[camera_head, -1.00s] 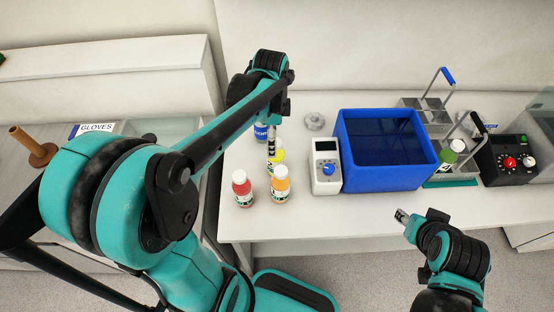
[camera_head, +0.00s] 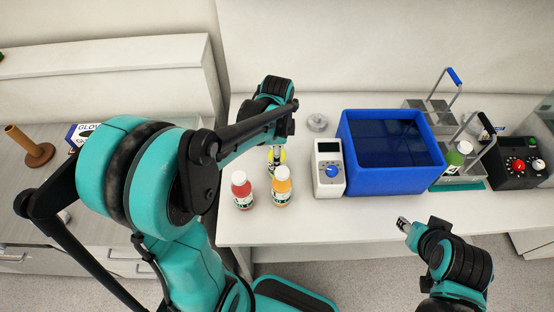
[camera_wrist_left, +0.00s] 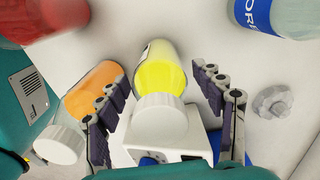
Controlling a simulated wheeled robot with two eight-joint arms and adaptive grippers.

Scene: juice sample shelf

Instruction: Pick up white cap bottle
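The yellow bottle with a white cap (camera_wrist_left: 167,70) stands on the bench, partly hidden by my left gripper in the head view (camera_head: 271,157). In the left wrist view it is between my left gripper's (camera_wrist_left: 160,85) spread fingers, with gaps on both sides. My left gripper (camera_head: 277,158) reaches down over it from above. An orange bottle (camera_head: 281,188) and a red bottle (camera_head: 242,192), also white-capped, stand in front of it. My right gripper (camera_head: 403,223) is off the bench's front edge, its fingers too small to judge.
A blue-labelled bottle (camera_wrist_left: 278,14) and a small grey knob-like piece (camera_head: 317,122) stand close by. A white meter (camera_head: 328,165) and a blue water bath (camera_head: 390,182) are to the right. Racks (camera_head: 430,104) and a black control box (camera_head: 517,165) lie farther right.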

